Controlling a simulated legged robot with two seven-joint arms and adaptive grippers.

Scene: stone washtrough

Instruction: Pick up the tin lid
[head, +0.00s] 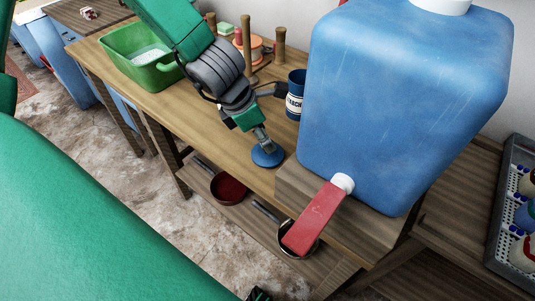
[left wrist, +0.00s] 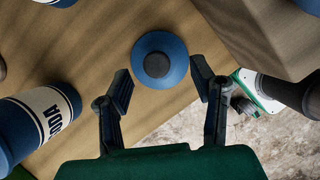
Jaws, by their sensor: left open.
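The tin lid (head: 267,156) is a round blue disc lying flat on the wooden bench. In the left wrist view the lid (left wrist: 145,77) shows a dark round knob at its middle. The blue tin marked SODA (head: 296,97) stands apart from the lid; it also shows in the left wrist view (left wrist: 22,128). My left gripper (head: 264,139) points down over the lid. Its two fingers are apart, one on each side of the lid's near part, with nothing held; contact is unclear. A small dark piece at the head view's bottom edge may be my right gripper (head: 258,294).
A big blue water container (head: 400,95) with a red tap lever (head: 314,218) stands close right of the lid on a wooden block. A green basin (head: 130,58) and wooden pegs are farther back. Pans (head: 228,190) lie on the shelf below. Bench left of the lid is clear.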

